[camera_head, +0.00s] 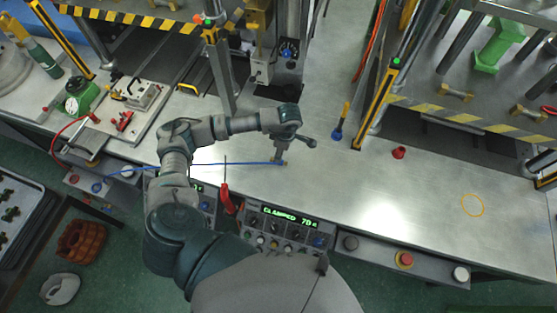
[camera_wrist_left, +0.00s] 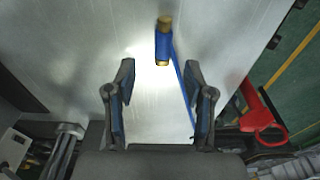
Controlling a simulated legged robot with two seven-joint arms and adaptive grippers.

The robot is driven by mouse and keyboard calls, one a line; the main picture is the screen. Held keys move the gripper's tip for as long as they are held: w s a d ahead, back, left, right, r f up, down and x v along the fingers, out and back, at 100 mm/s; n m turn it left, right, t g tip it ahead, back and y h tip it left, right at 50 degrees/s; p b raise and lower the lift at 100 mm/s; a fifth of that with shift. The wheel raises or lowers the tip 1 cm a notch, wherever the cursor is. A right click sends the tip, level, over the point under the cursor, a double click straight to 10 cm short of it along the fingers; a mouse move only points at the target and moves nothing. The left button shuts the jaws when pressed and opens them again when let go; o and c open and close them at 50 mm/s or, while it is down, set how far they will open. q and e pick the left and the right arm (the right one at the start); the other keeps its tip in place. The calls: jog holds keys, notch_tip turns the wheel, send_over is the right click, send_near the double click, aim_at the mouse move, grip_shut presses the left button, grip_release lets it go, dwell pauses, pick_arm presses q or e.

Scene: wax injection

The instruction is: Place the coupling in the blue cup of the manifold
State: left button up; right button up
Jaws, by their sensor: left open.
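The coupling (camera_wrist_left: 163,44), a short blue cylinder with brass ends, lies on the metal bench at the end of a blue hose. In the head view the coupling (camera_head: 283,162) shows small just below my left gripper (camera_head: 287,146). In the left wrist view my left gripper (camera_wrist_left: 158,88) is open and empty, with the coupling ahead of its fingertips and roughly between their lines. A dark fixture with a blue round part (camera_head: 289,50) stands behind the arm; it may be the manifold, but I cannot tell its cups clearly. My right gripper is not in view.
A red-handled tool (camera_head: 228,200) hangs at the front edge by the panel reading "CLAMPED" (camera_head: 291,219). A yellow-and-blue tool (camera_head: 342,122) and a red cone (camera_head: 399,153) are to the right. Striped frames stand left and right. The right front bench is mostly clear.

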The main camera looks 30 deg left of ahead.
pick_arm(q)
jog(key=shift+s+a+f+p, duration=0.1)
jog(key=shift+f+p, duration=0.25)
jog(key=shift+f, duration=1.2)
jog(key=shift+s+a+f+p, duration=0.1)
jog(key=shift+f+p, duration=0.2)
jog(key=shift+f, duration=1.2)
grip_shut()
